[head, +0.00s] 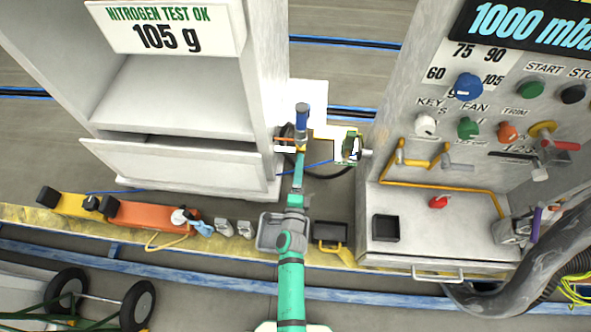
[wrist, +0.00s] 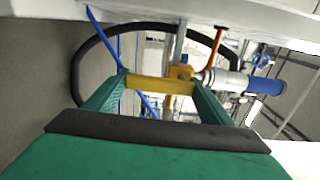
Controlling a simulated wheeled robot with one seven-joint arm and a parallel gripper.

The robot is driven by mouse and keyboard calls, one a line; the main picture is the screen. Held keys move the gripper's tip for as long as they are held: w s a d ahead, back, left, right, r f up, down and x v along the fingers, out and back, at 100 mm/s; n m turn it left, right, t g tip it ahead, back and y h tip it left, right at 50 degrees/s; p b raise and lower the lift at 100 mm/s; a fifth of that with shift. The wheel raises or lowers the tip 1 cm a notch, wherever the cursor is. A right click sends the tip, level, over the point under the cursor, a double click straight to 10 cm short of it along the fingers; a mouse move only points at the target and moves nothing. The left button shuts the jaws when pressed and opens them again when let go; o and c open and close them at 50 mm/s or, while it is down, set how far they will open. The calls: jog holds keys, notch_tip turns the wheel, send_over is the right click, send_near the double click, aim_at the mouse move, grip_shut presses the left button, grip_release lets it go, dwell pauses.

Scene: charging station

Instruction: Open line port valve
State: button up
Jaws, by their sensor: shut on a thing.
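My gripper (head: 299,160) reaches into the gap between the white cabinet and the grey control console. In the wrist view, its two green fingers (wrist: 158,88) are closed on the ends of a yellow valve handle (wrist: 160,85), which lies crosswise between them. The handle joins a yellow valve body (wrist: 182,73) just beyond. A silver and blue cylindrical fitting (wrist: 262,84) extends to the right of it; its blue part also shows in the head view (head: 302,118). In the head view, my arm hides most of the valve.
The white cabinet (head: 190,100) stands left and the console (head: 395,250) right. A black hose (wrist: 92,50), blue cable (wrist: 106,40) and orange lever (wrist: 216,48) crowd the valve. An orange tool (head: 150,215) and grey bin (head: 268,232) lie on the yellow ledge below.

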jog(key=o, duration=1.5)
jog(key=s, duration=1)
jog(key=shift+s+a, duration=0.15)
jog(key=shift+s, duration=0.25)
jog(key=s+r+n+g, duration=0.1)
jog(key=s+r+n, duration=0.4)
jog(key=s, duration=0.4)
jog(key=s+d+r+n, duration=0.1)
jog(key=s+r+n, duration=0.4)
jog(key=s+n, duration=0.2)
jog(key=s+d+r+n+g, duration=0.1)
jog(key=s+r+n, duration=0.3)
jog(key=s, duration=0.7)
jog(key=shift+d+r+n+g+y, duration=0.1)
jog(key=shift+r+n+g+y, duration=0.1)
jog(key=shift+n, duration=0.45)
jog(key=shift+d+r+n+g+y, duration=0.1)
jog(key=shift+r+n, duration=0.1)
jog(key=shift+n, duration=0.45)
